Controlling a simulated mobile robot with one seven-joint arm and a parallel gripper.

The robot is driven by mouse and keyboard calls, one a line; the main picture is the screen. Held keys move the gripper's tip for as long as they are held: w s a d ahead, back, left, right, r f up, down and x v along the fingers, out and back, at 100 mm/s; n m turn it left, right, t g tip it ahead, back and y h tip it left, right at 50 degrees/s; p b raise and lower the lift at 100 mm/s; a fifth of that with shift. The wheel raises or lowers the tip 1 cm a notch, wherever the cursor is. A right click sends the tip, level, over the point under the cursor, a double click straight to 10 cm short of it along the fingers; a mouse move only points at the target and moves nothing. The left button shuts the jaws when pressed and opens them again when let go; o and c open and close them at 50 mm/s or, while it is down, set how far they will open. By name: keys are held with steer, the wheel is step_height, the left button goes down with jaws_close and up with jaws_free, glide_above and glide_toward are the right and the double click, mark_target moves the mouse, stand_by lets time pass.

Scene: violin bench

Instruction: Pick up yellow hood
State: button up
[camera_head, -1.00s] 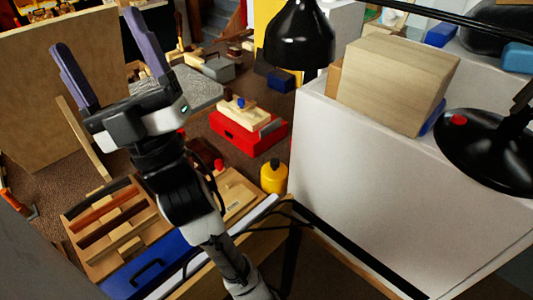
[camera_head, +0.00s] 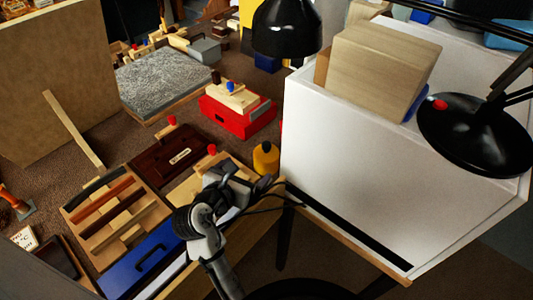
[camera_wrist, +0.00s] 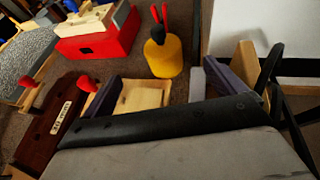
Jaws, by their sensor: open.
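A small yellow cylinder (camera_head: 265,160) with a dark top stands on the brown surface beside the white cabinet; it is the only yellow thing near my gripper. It also shows in the wrist view (camera_wrist: 164,58), upright, with red and black pieces at its top. My gripper (camera_head: 246,184) is low, just in front of the cylinder. In the wrist view my gripper (camera_wrist: 163,82) shows its two purple fingers wide apart, with nothing held. The cylinder is beyond the fingertips, roughly centred between them. The cylinder's lower front is partly hidden in the head view.
The white cabinet (camera_head: 345,170) stands close on the right, with a black lamp (camera_head: 287,30) above. A red box (camera_head: 237,119) is behind left. A dark brown box with a red knob (camera_head: 172,155) and a slotted wooden tray (camera_head: 75,212) lie left.

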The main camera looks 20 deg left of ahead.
mark_target(264, 154)
steer(key=p+x, duration=0.1)
steer(key=x, duration=1.2)
steer(key=shift+w+d+f, duration=0.1)
steer(key=shift+w+f, duration=0.15)
steer(key=shift+c, duration=0.3)
steer(key=c, duration=1.1)
